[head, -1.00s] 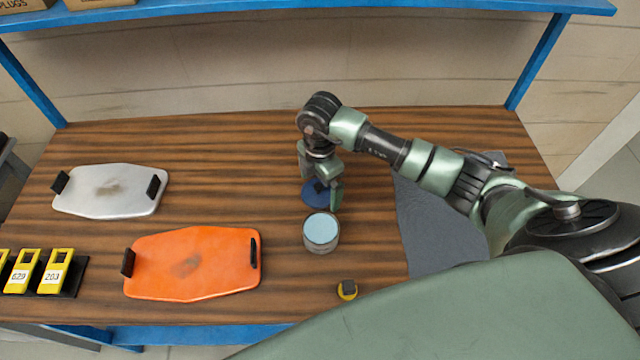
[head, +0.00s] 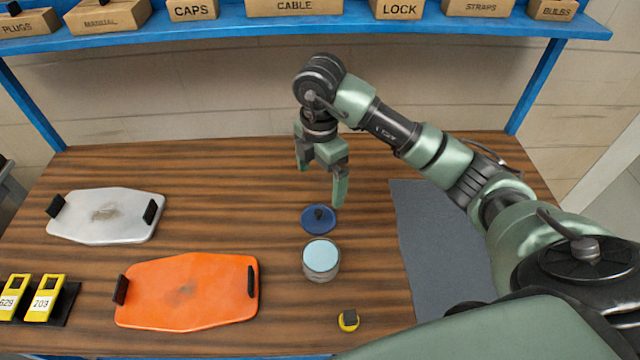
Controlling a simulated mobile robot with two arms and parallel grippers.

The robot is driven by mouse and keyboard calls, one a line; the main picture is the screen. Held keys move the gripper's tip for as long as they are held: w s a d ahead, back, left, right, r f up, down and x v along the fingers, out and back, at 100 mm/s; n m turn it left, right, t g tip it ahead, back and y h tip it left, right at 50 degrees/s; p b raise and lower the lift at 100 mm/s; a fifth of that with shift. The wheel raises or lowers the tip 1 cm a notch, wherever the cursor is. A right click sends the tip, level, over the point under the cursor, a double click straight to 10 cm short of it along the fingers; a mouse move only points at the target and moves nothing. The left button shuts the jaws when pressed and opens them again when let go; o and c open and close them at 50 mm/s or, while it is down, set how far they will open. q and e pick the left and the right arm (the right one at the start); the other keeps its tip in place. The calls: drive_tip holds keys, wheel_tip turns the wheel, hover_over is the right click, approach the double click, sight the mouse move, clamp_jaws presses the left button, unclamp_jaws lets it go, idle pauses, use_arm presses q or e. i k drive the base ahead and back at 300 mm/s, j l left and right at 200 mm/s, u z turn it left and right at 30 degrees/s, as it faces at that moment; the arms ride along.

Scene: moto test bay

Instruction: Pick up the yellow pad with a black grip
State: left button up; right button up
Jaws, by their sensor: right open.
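My left gripper is not in view.
An orange tray (head: 200,275) and a silver tray (head: 110,228) lie at left. Yellow numbered tags (head: 43,300) are at far left. A grey mat (head: 425,240) lies at right. A blue shelf (head: 230,30) holds several boxes.

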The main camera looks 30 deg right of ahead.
sight(349, 319)
drive_tip(key=k, duration=1.5)
